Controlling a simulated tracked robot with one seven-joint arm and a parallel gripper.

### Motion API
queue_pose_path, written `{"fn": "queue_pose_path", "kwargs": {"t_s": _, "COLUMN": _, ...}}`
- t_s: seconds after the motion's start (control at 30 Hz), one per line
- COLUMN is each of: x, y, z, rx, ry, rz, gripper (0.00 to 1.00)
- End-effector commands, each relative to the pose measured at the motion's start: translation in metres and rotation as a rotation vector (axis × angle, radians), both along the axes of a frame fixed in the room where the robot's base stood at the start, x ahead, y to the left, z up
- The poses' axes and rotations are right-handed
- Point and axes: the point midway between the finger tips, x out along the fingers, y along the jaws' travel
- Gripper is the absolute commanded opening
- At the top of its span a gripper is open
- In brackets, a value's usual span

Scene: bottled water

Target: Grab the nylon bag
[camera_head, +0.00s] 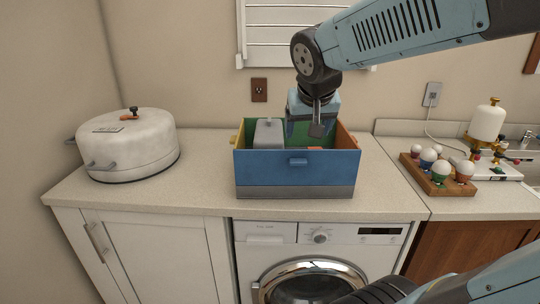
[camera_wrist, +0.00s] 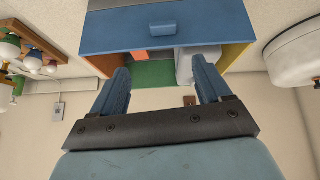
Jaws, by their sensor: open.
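No thing is clearly recognisable as a nylon bag. An open box (camera_head: 297,172) with a blue front and coloured walls stands on the counter. A grey item (camera_head: 268,133) with a small raised top sits in its left part, and a small orange patch (camera_head: 315,148) shows low inside; I cannot tell if either is the bag. My gripper (camera_head: 318,128) hangs at the right part of the box opening. In the wrist view, my gripper (camera_wrist: 160,68) has its blue fingers spread with nothing between them. The box (camera_wrist: 165,30), grey item (camera_wrist: 199,56) and orange patch (camera_wrist: 134,57) lie beyond the fingers.
A round white pot (camera_head: 128,145) stands on the counter at left. A wooden tray (camera_head: 426,182) with several bulb-like things is at right, beside a white appliance (camera_head: 487,120). Bare counter (camera_head: 205,165) lies left of the box. A washing machine (camera_head: 318,262) is below.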

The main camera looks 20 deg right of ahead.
Motion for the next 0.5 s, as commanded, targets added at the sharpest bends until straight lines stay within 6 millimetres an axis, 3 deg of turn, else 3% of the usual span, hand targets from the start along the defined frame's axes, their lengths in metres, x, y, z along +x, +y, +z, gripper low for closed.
{"fn": "queue_pose_path", "kwargs": {"t_s": 0.1, "x": 0.047, "y": 0.006, "z": 0.002, "rx": -0.013, "ry": -0.045, "rz": -0.035, "gripper": 0.77}}
{"fn": "queue_pose_path", "kwargs": {"t_s": 0.3, "x": 0.115, "y": 0.025, "z": 0.000, "rx": -0.014, "ry": -0.132, "rz": -0.072, "gripper": 0.77}}
{"fn": "queue_pose_path", "kwargs": {"t_s": 0.5, "x": 0.156, "y": 0.044, "z": -0.004, "rx": 0.001, "ry": -0.187, "rz": -0.080, "gripper": 0.77}}
